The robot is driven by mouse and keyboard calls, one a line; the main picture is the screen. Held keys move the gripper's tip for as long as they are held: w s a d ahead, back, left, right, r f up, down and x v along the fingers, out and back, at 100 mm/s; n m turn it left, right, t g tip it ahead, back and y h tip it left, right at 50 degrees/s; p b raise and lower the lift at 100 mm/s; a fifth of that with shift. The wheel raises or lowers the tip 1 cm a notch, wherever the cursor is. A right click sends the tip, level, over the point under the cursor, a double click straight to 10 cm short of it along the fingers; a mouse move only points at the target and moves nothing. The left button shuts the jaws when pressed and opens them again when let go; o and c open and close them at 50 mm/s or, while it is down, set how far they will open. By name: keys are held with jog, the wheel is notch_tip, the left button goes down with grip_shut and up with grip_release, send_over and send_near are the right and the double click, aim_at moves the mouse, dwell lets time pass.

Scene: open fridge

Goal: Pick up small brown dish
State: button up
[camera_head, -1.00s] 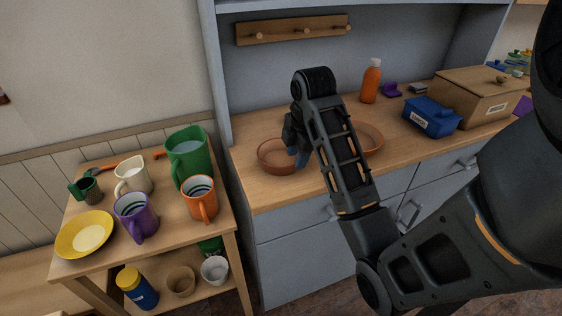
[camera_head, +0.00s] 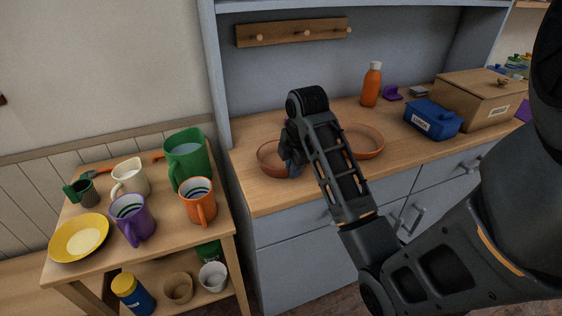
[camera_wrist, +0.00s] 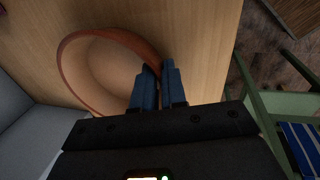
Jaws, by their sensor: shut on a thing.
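A small brown dish (camera_head: 268,158) sits at the left end of the wooden counter. It also shows in the wrist view (camera_wrist: 72,72), with my gripper's blue fingertips (camera_wrist: 158,78) at its rim. My gripper (camera_head: 291,163) is shut on the rim, with one finger inside the dish and one outside. The dish looks level and at counter height; I cannot tell whether it is lifted. My arm hides part of the dish's right side in the head view.
A second brown dish (camera_head: 366,142) stands to the right, behind my arm. An orange bottle (camera_head: 371,86), a blue box (camera_head: 432,118) and a wooden box (camera_head: 478,98) stand further right. A side table (camera_head: 168,236) with mugs and a yellow plate (camera_head: 80,238) is at left.

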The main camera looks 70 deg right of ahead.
grip_shut()
jog(key=shift+r, duration=0.1)
jog(key=shift+r, duration=0.5)
jog(key=r, duration=0.1)
jog(key=r+p, duration=0.2)
jog(key=r, duration=0.1)
jog(key=shift+s+d, duration=0.2)
jog(key=shift+s, duration=0.05)
jog(key=s+d+r+p, duration=0.2)
jog(key=s+d+r, duration=0.4)
jog(key=s, duration=0.3)
jog(key=shift+p, duration=0.3)
jog(key=shift+s+d+f, duration=0.1)
jog(key=shift+s, duration=0.1)
